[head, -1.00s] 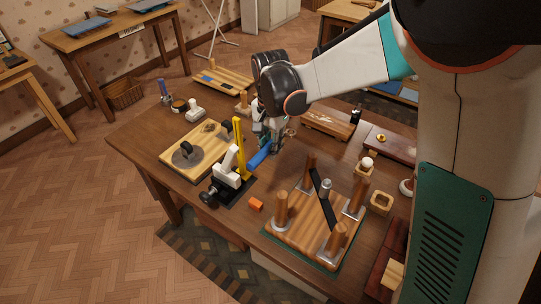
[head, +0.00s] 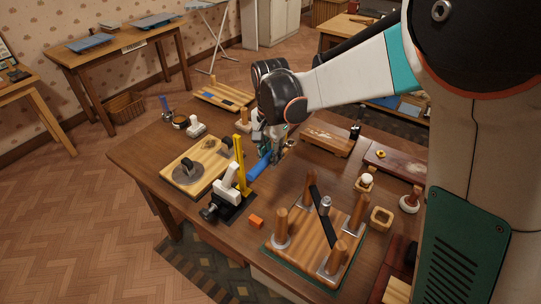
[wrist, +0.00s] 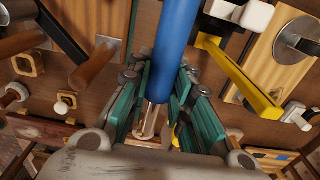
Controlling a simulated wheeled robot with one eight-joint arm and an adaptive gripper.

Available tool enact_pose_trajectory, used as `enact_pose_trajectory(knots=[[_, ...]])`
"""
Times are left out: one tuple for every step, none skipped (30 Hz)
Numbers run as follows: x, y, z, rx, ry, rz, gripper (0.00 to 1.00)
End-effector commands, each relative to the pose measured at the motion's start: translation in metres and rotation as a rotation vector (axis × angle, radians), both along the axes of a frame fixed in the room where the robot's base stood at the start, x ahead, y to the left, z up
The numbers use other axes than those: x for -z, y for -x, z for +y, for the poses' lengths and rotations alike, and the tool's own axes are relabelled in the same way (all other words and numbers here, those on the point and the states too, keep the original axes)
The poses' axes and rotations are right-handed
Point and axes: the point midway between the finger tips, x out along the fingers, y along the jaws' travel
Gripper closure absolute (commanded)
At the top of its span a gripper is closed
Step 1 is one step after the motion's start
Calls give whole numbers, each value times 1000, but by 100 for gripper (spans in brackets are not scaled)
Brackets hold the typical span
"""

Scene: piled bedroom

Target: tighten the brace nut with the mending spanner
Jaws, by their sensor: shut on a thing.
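My gripper (head: 268,140) is over the middle of the workbench. In the wrist view its green-padded fingers (wrist: 165,92) are shut on a tool with a thick blue handle (wrist: 175,45), which I take for the mending spanner. Its pale metal end (wrist: 149,122) shows between the fingers; the jaw shape is unclear. In the head view the blue handle (head: 260,166) slants down-left beside a yellow upright. An upturned stool (head: 300,252) stands right of it, legs up, with a black brace bar (head: 318,199) across. A grey cylindrical piece on the bar (head: 325,204) looks like the brace nut; my gripper is apart from it.
A white and black clamp device (head: 230,178) with a yellow upright (head: 242,160) stands close left of the handle. An orange block (head: 256,222) lies before the stool. A light board (head: 190,170) lies left; small wooden pieces (head: 382,217) stand right.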

Motion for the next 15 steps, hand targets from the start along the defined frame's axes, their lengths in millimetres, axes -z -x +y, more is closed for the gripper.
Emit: enact_pose_trajectory(knots=[[0, 0, 0, 0, 0, 0, 100], [0, 0, 0, 0, 0, 0, 100], [0, 0, 0, 0, 0, 0, 100], [0, 0, 0, 0, 0, 0, 100], [-1, 0, 0, 0, 0, 0, 100], [-2, 1, 0, 0, 0, 0, 100], [-4, 3, -1, 0, 0, 0, 100], [-6, 5, -1, 0, 0, 0, 100], [-9, 9, -2, 0, 0, 0, 100], [-12, 12, -3, 0, 0, 0, 100], [-15, 14, -4, 0, 0, 0, 100], [-18, 18, -5, 0, 0, 0, 100], [-20, 21, -6, 0, 0, 0, 100], [-23, 24, -7, 0, 0, 0, 100], [-26, 28, -8, 0, 0, 0, 100]])
